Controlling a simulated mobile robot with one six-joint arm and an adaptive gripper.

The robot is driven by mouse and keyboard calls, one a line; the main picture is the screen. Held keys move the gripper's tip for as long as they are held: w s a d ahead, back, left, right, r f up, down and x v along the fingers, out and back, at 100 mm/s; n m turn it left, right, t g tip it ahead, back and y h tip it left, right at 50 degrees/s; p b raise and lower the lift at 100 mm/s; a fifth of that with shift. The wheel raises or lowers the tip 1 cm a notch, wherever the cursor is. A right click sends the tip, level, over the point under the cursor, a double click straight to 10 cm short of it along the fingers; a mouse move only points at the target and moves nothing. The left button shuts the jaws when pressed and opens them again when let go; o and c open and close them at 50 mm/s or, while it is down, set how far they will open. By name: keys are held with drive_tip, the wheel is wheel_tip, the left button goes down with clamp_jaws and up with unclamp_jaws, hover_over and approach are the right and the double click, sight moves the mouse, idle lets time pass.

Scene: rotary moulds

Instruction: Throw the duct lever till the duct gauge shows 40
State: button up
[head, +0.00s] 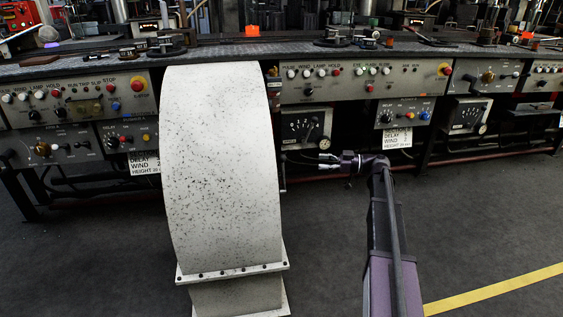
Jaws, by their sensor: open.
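A large white, black-speckled curved duct (220,150) stands left of centre in the head view, in front of the control bench. A black dial gauge (300,126) sits under the bench just right of the duct. Its reading is too small to tell. A thin upright rod (282,172) shows along the duct's right edge below the gauge; I cannot tell whether it is the duct lever. My gripper (321,163) is open and empty, pointing left, below the gauge and right of the rod, with a visible gap between them.
The long control bench (350,85) with buttons and knobs spans the view. A second gauge (467,115) is at the right. A white label (396,138) hangs between the gauges. The grey floor (480,210) is clear at right, with a yellow line (500,287).

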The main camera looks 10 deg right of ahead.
sight(282, 156)
drive_tip(key=shift+a, duration=0.15)
drive_tip(key=x, duration=1.3)
drive_tip(key=shift+w+a, duration=0.2)
clamp_jaws()
